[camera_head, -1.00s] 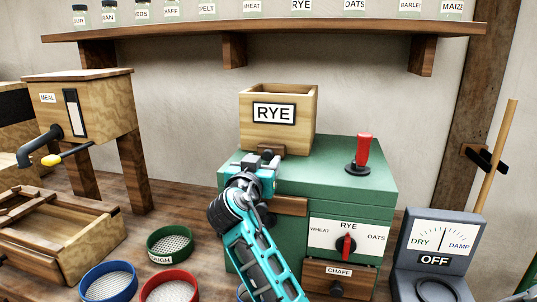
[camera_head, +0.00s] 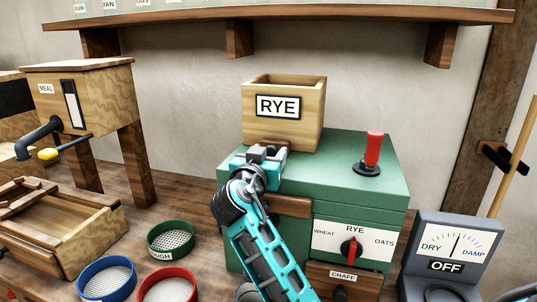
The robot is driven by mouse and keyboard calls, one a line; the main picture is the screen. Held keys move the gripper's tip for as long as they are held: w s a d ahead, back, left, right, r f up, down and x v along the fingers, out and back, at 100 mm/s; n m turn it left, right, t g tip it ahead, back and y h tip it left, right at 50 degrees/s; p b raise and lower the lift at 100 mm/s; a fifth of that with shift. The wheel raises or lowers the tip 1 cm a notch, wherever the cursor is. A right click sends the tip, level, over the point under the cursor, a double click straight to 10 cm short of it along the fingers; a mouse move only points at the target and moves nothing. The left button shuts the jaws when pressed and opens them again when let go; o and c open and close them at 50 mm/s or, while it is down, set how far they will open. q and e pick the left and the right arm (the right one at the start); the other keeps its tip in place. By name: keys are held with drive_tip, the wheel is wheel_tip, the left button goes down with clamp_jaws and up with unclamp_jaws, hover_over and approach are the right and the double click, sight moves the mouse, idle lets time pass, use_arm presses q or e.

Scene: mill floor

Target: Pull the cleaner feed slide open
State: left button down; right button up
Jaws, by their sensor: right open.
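The green cleaner (camera_head: 350,185) stands at the middle right with a wooden hopper marked RYE (camera_head: 309,110) on top. The feed slide (camera_head: 262,143) lies at the foot of the hopper's front; its knob is hidden behind my right gripper. My right gripper (camera_head: 268,153) is in front of the hopper's base, at the slide, with its jaws open. I cannot tell whether the jaws touch the knob. My left gripper is not in view.
A red-handled lever (camera_head: 372,150) stands on the cleaner's top right. Its dial (camera_head: 351,249) points to RYE, above the chaff drawer (camera_head: 342,275). Green (camera_head: 171,238), blue (camera_head: 107,279) and red (camera_head: 168,286) sieves lie left. A damp meter (camera_head: 450,250) is right.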

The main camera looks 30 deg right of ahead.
drive_tip(key=shift+c, duration=0.4)
clamp_jaws()
